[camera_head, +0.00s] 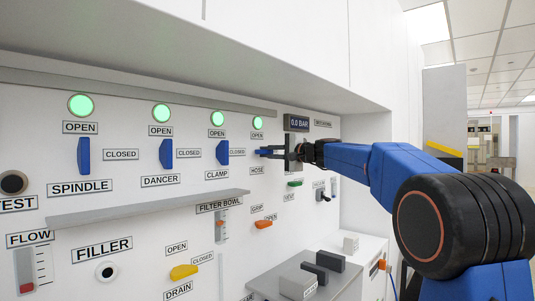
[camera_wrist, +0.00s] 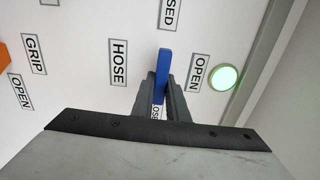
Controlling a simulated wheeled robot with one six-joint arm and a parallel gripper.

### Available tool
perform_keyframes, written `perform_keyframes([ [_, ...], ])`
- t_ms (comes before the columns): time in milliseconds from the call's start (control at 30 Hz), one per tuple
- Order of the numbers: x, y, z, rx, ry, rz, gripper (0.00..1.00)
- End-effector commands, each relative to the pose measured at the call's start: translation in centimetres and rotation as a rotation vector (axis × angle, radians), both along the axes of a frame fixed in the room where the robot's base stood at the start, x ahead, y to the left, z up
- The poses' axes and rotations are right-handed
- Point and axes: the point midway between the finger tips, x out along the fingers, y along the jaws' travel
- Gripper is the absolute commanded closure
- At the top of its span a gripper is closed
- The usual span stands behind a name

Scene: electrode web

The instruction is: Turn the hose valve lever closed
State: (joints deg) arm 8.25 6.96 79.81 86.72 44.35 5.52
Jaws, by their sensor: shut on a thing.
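The blue hose valve lever (camera_wrist: 162,68) stands between the OPEN label (camera_wrist: 197,73) and the HOSE label (camera_wrist: 118,62) in the wrist view. Its length runs across the line joining these labels, with one end towards a partly cropped label ending in "SED" (camera_wrist: 170,12). My gripper (camera_wrist: 161,88) is shut on the lever, one dark finger on each side. In the head view my gripper (camera_head: 273,153) reaches the panel from the right, and the lever (camera_head: 264,151) shows only as a small blue piece lying sideways. The hose lamp (camera_head: 257,122) glows green; it also shows in the wrist view (camera_wrist: 223,77).
Blue clamp (camera_head: 222,153), dancer (camera_head: 166,154) and spindle (camera_head: 84,156) levers stand upright at left under green lamps. A grey ledge (camera_head: 140,210) sticks out below. An orange grip lever (camera_head: 263,224) and green knob (camera_head: 295,184) are close below. The display (camera_head: 297,123) reads 0.0 BAR.

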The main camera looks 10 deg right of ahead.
Motion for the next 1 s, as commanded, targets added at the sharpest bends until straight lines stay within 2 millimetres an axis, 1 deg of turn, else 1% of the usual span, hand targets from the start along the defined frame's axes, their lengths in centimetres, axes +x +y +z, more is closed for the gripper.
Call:
perform_keyframes([
  [200,0.0,0.0,-0.2,0.000,0.002,0.000,1.00],
  [233,0.0,0.0,-0.2,0.000,0.002,0.000,0.82],
  [300,0.0,0.0,-0.2,0.000,0.002,0.000,0.68],
  [667,-0.2,-0.2,0.0,-0.001,0.000,-0.001,0.68],
  [767,-1.0,-0.8,0.0,-0.001,-0.001,-0.002,0.68],
  [867,-2.2,-1.7,0.0,-0.001,-0.001,-0.002,0.68],
  [1000,-4.5,-3.4,0.0,-0.001,-0.001,-0.003,0.68],
])
